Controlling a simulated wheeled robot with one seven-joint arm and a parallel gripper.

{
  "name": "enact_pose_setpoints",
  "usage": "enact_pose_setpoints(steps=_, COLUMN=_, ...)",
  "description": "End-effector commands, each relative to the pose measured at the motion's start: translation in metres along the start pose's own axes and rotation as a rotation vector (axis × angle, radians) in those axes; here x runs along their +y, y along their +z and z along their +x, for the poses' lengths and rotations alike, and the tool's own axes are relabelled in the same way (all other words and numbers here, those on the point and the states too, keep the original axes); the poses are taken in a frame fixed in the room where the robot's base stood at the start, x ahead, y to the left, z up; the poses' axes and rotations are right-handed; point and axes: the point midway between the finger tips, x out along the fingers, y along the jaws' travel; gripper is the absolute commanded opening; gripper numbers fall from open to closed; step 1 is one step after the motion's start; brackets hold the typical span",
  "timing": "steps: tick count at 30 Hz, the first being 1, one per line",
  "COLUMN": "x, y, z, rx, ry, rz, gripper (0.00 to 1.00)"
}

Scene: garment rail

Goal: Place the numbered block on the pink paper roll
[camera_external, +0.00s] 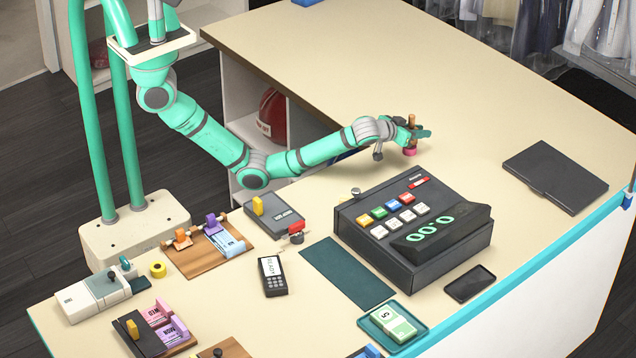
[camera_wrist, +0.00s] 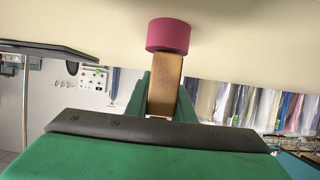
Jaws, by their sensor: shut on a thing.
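The brown block (camera_external: 412,120) stands upright in my gripper (camera_external: 414,132) at the far side of the counter. In the wrist view the block (camera_wrist: 165,85) sits between the green fingers; no number can be read on it. The small pink roll (camera_external: 410,152) is directly below the block, on the counter. In the wrist view the pink roll (camera_wrist: 168,35) is at the block's far end, in line with it. They look touching or nearly so; I cannot tell for certain. My gripper is shut on the block.
A dark cash register (camera_external: 415,220) stands on the counter in front of my gripper. A black flat case (camera_external: 555,175) lies to the right. Counter behind my gripper is clear.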

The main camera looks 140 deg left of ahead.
Motion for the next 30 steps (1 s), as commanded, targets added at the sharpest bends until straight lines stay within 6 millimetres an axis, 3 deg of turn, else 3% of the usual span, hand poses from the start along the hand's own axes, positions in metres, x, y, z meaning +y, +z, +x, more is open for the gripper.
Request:
enact_pose_setpoints(steps=11, x=0.0, y=0.004, z=0.001, rx=0.001, ry=0.0, rz=-0.001, gripper=0.0)
enact_pose_setpoints(steps=12, x=0.0, y=0.004, z=0.002, rx=0.001, ry=0.0, rz=-0.002, gripper=0.24)
enact_pose_setpoints(steps=14, x=0.0, y=0.004, z=0.002, rx=0.001, ry=0.0, rz=-0.002, gripper=0.38)
enact_pose_setpoints(steps=15, x=0.0, y=0.004, z=0.002, rx=0.001, ry=0.0, rz=-0.002, gripper=0.4)
enact_pose_setpoints(steps=25, x=0.0, y=0.001, z=0.0, rx=0.002, ry=0.001, rz=-0.002, gripper=0.4)
enact_pose_setpoints(steps=30, x=0.002, y=0.002, z=-0.021, rx=0.001, ry=0.005, rz=-0.002, gripper=0.4)
